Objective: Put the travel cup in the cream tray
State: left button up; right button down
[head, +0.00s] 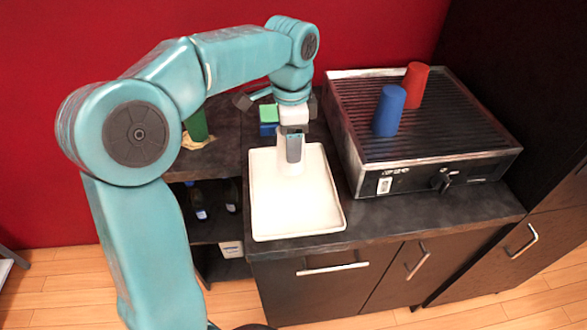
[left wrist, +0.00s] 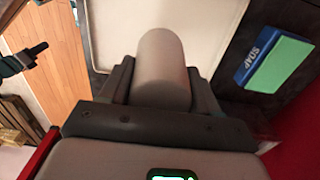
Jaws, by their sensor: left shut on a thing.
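The travel cup is a pale, whitish cylinder (head: 290,168). My left gripper (head: 292,150) points down and is shut on it, hiding part of its side. The cup stands out between the two dark fingers (left wrist: 160,92) in the left wrist view (left wrist: 163,65). The cream tray (head: 300,222) lies on the dark counter. The cup is over the back part of the tray, and I cannot tell whether its base touches the tray floor. The tray also shows behind the cup in the left wrist view (left wrist: 216,22). My right gripper is not in view.
A grey ribbed machine (head: 440,146) stands right of the tray, with a blue cup (head: 389,111) and a red cup (head: 415,85) on it. A blue soap box with a green top (left wrist: 275,60) is behind the tray. A green object (head: 196,126) stands left, partly behind my arm.

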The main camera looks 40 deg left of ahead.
aim_at(293, 166)
pick_arm(q)
notch_tip(293, 166, down, 3)
jog(key=shift+w+d+f, duration=0.1)
notch_tip(293, 166, down, 4)
jog(key=shift+f, duration=0.1)
jog(key=shift+w+f, duration=0.1)
jog(key=shift+f, duration=0.15)
jog(key=shift+b, duration=0.3)
jog(key=shift+f, duration=0.1)
jog(key=o, duration=1.1)
jog(key=shift+o, duration=0.2)
